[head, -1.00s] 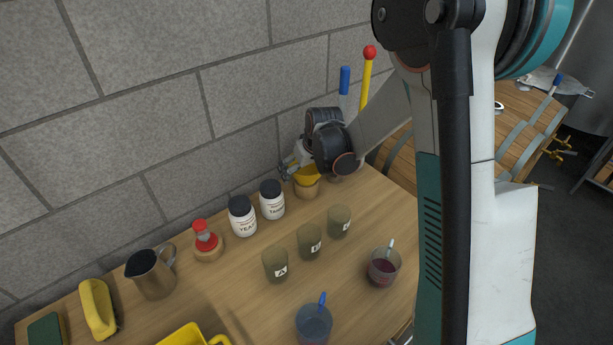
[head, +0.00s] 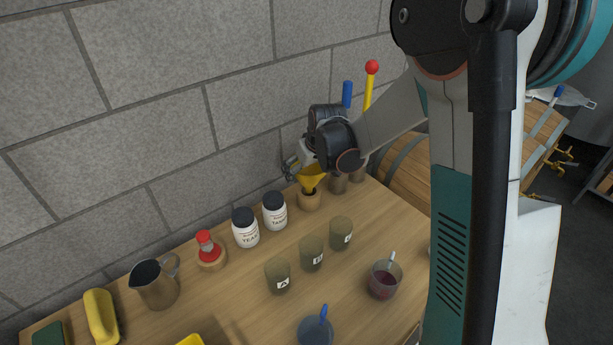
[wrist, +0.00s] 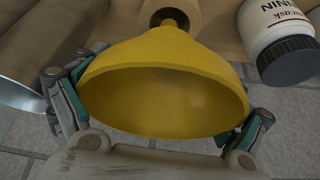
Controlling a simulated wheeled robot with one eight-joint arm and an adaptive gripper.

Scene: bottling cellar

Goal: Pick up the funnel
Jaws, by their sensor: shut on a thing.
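The yellow funnel (head: 313,178) is held at the back of the bench, just above a small round wooden holder (head: 309,200). My gripper (head: 299,170) is shut on the funnel's wide rim. In the wrist view the funnel (wrist: 165,80) fills the middle, its wide mouth toward the camera and its narrow end toward the holder (wrist: 178,14). My two fingers (wrist: 160,112) press on its left and right sides. Whether the spout tip is fully clear of the holder's hole, I cannot tell.
Two white jars with black lids (head: 245,228) (head: 275,211) stand left of the holder. Three labelled beakers (head: 311,254) stand in front. The stone wall (head: 240,120) is close behind.

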